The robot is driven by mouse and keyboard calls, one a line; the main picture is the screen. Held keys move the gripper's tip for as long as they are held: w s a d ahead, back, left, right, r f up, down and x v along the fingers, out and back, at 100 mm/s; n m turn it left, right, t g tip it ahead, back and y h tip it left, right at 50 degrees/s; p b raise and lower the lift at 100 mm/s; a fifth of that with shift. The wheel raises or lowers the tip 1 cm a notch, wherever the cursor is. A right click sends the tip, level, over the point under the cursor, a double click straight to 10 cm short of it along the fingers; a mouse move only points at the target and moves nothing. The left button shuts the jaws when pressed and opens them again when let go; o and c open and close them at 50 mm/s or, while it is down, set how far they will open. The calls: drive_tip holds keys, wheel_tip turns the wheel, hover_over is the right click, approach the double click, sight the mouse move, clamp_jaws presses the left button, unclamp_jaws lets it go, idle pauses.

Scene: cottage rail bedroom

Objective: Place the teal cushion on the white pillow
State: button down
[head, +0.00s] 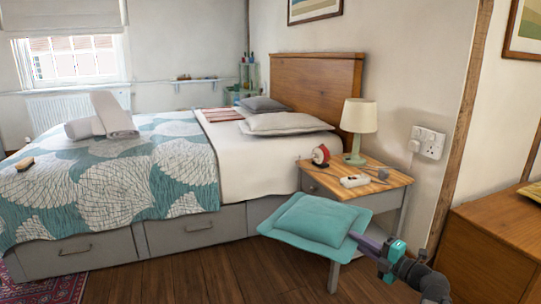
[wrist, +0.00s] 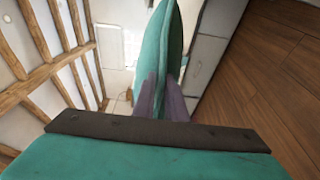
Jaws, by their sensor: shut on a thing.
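My gripper (head: 370,246) is shut on the right edge of the teal cushion (head: 316,221), which is held out roughly flat in front of the nightstand, clear of the bed. In the wrist view my gripper's fingers (wrist: 161,100) pinch the teal cushion (wrist: 166,45), seen edge-on. The white pillow (head: 288,123) lies at the near side of the bed's head, by the wooden headboard. A grey pillow (head: 264,104) lies behind it. The white pillow does not show in the wrist view.
A wooden dresser (head: 500,235) stands at the right. White sheet (head: 255,165) is bare beside the pillow. Rolled towels (head: 103,122) lie on the patterned quilt.

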drive_tip(key=s+a+f+n+g+y+b, duration=0.2)
drive_tip(key=s+a+f+n+g+y, duration=0.15)
drive_tip(key=a, duration=0.65)
wheel_tip(320, 180, up, 27)
drive_tip(key=s+p, duration=0.1)
drive_tip(key=p, duration=3.3)
drive_tip(key=shift+a+f+y, duration=0.15)
drive_tip(key=shift+a+y, duration=0.05)
drive_tip(key=shift+y, duration=0.15)
drive_tip(key=shift+w, duration=0.1)
